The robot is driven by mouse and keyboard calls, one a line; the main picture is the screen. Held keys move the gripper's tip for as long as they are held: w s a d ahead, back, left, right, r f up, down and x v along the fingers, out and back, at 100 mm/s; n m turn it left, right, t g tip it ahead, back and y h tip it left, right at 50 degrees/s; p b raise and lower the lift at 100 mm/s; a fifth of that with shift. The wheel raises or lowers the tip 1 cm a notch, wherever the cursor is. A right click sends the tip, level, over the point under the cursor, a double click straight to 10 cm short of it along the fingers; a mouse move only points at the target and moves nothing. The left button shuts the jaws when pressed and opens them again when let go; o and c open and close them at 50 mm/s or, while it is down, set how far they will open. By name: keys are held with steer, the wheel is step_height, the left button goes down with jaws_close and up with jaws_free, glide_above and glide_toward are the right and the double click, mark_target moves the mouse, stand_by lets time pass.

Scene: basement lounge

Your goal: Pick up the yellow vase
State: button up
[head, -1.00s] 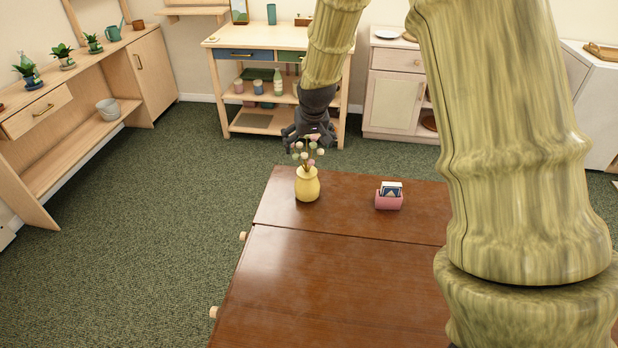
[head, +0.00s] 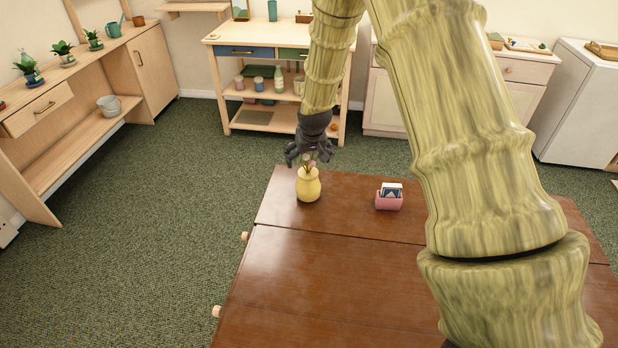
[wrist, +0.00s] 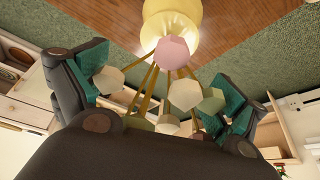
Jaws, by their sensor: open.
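The yellow vase (head: 308,186) stands upright near the far left corner of the brown wooden table (head: 330,265). It holds several pale and pink flower heads on thin stems. My gripper (head: 308,159) is right above the vase, around the flowers, and hides most of them in the head view. In the wrist view the vase (wrist: 171,22) is at the top centre. The gripper (wrist: 165,92) is open there, with one dark finger with a teal pad on each side of the flowers and stems. The fingers do not reach the vase body in this view.
A pink holder (head: 389,201) with cards stands on the table to the right of the vase. The table's left and middle are bare. A wooden cart (head: 275,80) stands behind, and a shelf unit (head: 90,110) with potted plants is at the left.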

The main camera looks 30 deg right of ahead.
steer(key=shift+w+f, duration=0.15)
steer(key=shift+f, duration=0.05)
steer(key=shift+s+r, duration=0.1)
steer(key=shift+s, duration=0.1)
steer(key=c, duration=1.6)
